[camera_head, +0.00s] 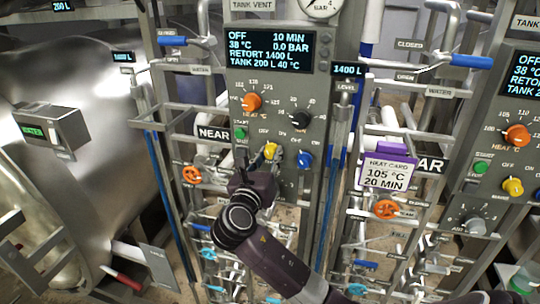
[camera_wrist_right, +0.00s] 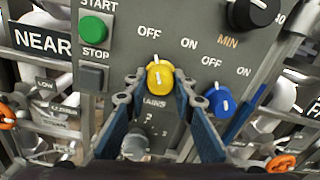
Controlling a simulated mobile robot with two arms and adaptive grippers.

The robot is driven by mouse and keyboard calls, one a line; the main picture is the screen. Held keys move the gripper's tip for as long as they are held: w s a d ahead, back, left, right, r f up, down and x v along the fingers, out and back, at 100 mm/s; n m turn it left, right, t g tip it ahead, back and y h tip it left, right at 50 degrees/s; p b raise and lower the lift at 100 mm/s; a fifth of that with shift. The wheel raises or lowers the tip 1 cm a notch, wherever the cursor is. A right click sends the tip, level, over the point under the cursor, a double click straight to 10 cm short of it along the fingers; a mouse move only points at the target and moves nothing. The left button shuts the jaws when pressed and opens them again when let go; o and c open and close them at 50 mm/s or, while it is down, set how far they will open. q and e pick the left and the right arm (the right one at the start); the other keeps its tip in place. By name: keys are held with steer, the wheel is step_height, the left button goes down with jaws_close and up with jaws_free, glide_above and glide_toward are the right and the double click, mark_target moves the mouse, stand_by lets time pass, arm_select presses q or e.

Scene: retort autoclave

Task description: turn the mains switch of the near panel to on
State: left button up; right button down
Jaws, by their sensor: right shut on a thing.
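The near panel (camera_head: 318,112) is grey, and its display (camera_head: 270,50) reads OFF. Its mains switch is a yellow knob (camera_head: 270,150), labelled MAINS below, with OFF and ON above it. In the right wrist view the yellow knob (camera_wrist_right: 160,79) sits between the blue fingers of my right gripper (camera_wrist_right: 159,93), which is shut on it. The knob's white mark points up, towards OFF. In the head view my right gripper (camera_head: 259,167) reaches the panel from below and hides its lower part. My left gripper is not in view.
A blue knob (camera_wrist_right: 220,101) is close to the right of the fingers. A green START button (camera_wrist_right: 94,27) and a grey STOP button (camera_wrist_right: 91,79) are to the left. Orange and black knobs are above. A similar panel (camera_head: 515,125) stands at the right. Pipes and valves flank the near panel.

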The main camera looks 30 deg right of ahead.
steer(key=m, duration=0.5)
steer(key=shift+m, duration=0.4)
steer(key=m+b, duration=0.2)
steer(key=m, duration=0.3)
steer(key=shift+w+a, duration=0.1)
steer(key=shift+r+m, duration=0.1)
steer(key=shift+m, duration=0.3)
steer(key=c, duration=1.6)
jaws_free()
steer(key=shift+a, duration=0.2)
steer(key=v, duration=1.1)
steer(key=shift+s+a, duration=0.15)
steer(key=shift+s, duration=0.2)
